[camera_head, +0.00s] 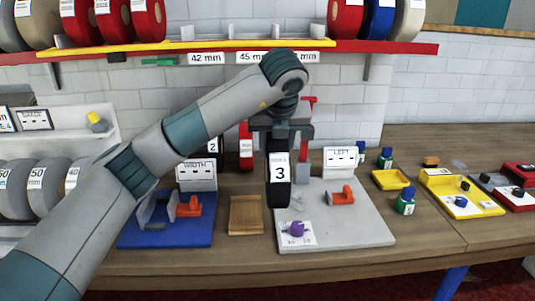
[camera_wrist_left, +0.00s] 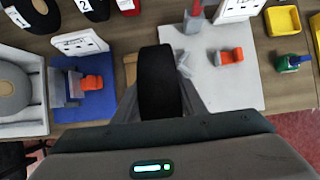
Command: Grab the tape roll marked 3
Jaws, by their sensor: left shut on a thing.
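The tape roll marked 3 (camera_head: 279,185) is black with a white label reading 3. In the head view it hangs upright below my left gripper (camera_head: 279,140), in front of the grey plate's left edge. In the left wrist view the black roll (camera_wrist_left: 159,82) stands edge-on between the fingers of my left gripper (camera_wrist_left: 160,100), which is shut on it. It appears held above the table, though its lower edge overlaps the plate in the picture. My right gripper is in neither view.
A blue fixture plate (camera_head: 168,234) marked WIDTH stands left of a wooden tray (camera_head: 246,215). A grey plate (camera_head: 350,232) marked LEFT holds an orange clamp and a purple knob. A shelf with rolls (camera_head: 340,48) runs above.

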